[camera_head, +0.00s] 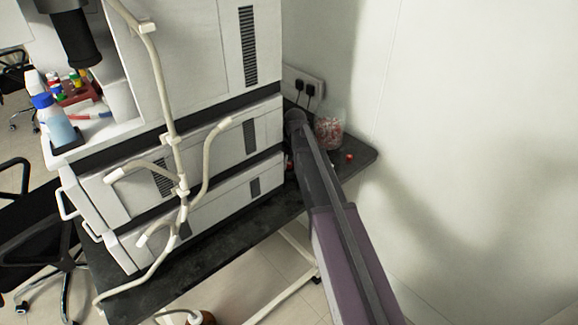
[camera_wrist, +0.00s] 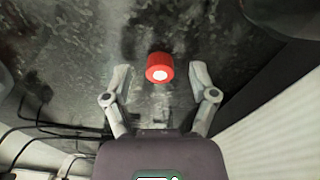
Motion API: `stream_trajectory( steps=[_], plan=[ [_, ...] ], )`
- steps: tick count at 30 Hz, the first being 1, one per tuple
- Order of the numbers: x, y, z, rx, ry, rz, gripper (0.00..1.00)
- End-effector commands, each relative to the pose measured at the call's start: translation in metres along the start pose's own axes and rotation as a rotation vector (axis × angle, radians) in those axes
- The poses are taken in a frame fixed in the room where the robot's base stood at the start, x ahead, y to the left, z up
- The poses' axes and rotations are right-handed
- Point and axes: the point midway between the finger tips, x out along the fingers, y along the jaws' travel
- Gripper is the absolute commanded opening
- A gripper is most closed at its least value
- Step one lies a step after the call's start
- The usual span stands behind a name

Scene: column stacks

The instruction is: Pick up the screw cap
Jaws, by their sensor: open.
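The screw cap (camera_wrist: 159,67) is red with a white round centre and lies on the dark bench top (camera_wrist: 75,75). In the wrist view my gripper (camera_wrist: 160,75) is open, with one finger on each side of the cap and a gap to both. I cannot tell how high the fingers are above the bench. In the head view my arm reaches to the bench's back corner and hides the gripper. A small red cap (camera_head: 349,156) shows there to the right of my arm; I cannot tell if it is the same one.
A clear jar of red and white pieces (camera_head: 329,130) stands by the wall near a socket with plugs (camera_head: 304,86). Stacked white instrument units (camera_head: 215,165) rise left of my arm. Black cables (camera_wrist: 50,128) lie at the lower left in the wrist view.

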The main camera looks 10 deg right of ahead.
Motion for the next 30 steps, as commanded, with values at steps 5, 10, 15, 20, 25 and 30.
stream_trajectory(
  steps=[5,10,15,20,25,30],
  plan=[
    [0.0,0.0,0.0,0.0,0.0,0.0,0.75],
    [0.0,0.0,0.0,0.0,0.0,0.0,0.43],
    [0.0,0.0,0.0,0.0,0.0,0.0,0.2],
    [0.0,-0.0001,0.0,0.0,0.0,0.0,0.2],
    [-0.0001,-0.0001,0.0,0.0,0.0,0.0,0.2],
    [-0.0029,0.0004,0.0001,0.001,0.0,0.0,0.2]
  ],
)
